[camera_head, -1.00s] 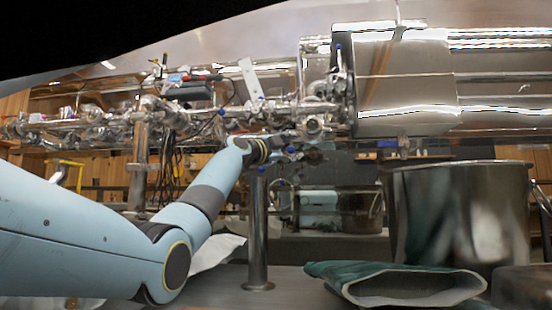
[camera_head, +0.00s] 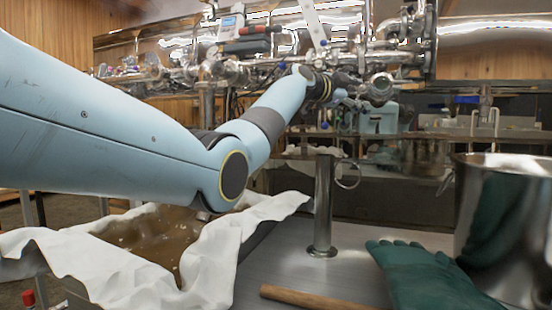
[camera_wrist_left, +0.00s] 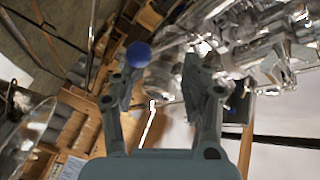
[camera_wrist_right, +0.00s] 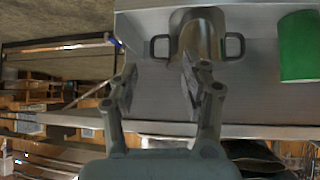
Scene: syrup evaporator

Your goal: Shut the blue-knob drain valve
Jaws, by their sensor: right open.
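A round blue knob (camera_wrist_left: 138,54) shows in the left wrist view, at the inner side of the left-hand finger. Whether it touches that finger I cannot tell. My left gripper (camera_wrist_left: 158,78) is open, its two fingers apart with nothing clamped between them. In the head view my left arm reaches the steel pipework, and the left gripper (camera_head: 345,88) is small and partly lost against the pipes and valves. Several small blue knobs show there, and which one is the drain valve's is unclear. My right gripper (camera_wrist_right: 156,88) shows in the right wrist view, open and empty.
A tall steel pot (camera_head: 508,215) stands at the right. A green glove (camera_head: 425,275) and a wooden handle (camera_head: 315,299) lie on the metal table. A cloth-lined tray (camera_head: 100,270) of brown liquid is below my left arm. A steel post (camera_head: 323,205) stands mid-table.

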